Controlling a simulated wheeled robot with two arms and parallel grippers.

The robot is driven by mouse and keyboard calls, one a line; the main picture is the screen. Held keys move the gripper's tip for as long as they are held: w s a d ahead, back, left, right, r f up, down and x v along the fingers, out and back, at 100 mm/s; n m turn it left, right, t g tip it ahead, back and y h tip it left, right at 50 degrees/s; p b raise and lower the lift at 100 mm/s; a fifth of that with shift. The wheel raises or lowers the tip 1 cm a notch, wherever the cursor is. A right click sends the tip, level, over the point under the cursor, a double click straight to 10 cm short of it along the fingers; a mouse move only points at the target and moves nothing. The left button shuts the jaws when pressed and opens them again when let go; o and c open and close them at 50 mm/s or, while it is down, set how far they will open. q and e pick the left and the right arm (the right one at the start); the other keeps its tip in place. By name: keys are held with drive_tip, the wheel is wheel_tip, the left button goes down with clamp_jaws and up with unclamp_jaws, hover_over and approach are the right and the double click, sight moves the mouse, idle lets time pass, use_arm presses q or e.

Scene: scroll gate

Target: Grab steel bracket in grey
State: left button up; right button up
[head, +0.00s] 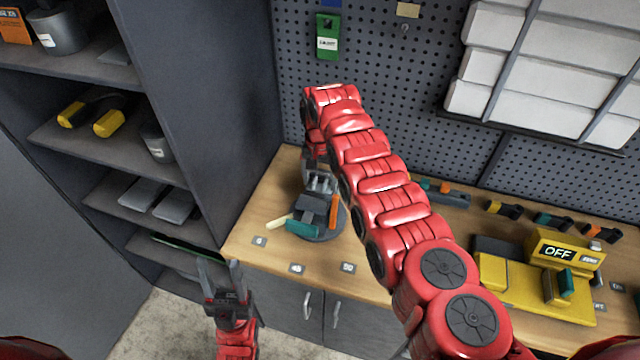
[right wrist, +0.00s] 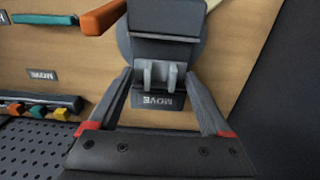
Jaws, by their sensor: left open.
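A grey bracket-like piece with two short prongs (right wrist: 158,76) lies between the fingers of my right gripper (right wrist: 155,85) in the right wrist view. The fingers stand apart on both sides of it, with gaps showing; I see no contact. A darker grey block (right wrist: 166,20) is just beyond it. In the head view my right gripper (head: 319,182) is over a round grey stand (head: 322,235) on the bench, and the arm partly hides the pieces there. My left gripper (head: 220,266) is open and empty, low in front of the bench's left end.
A yellow machine reading OFF (head: 540,290) stands on the right of the wooden bench (head: 262,205). A dark shelf unit (head: 195,120) rises at the left, and a pegboard (head: 390,60) behind.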

clamp_jaws()
drive_tip(key=shift+r, duration=0.15)
idle(0.4)
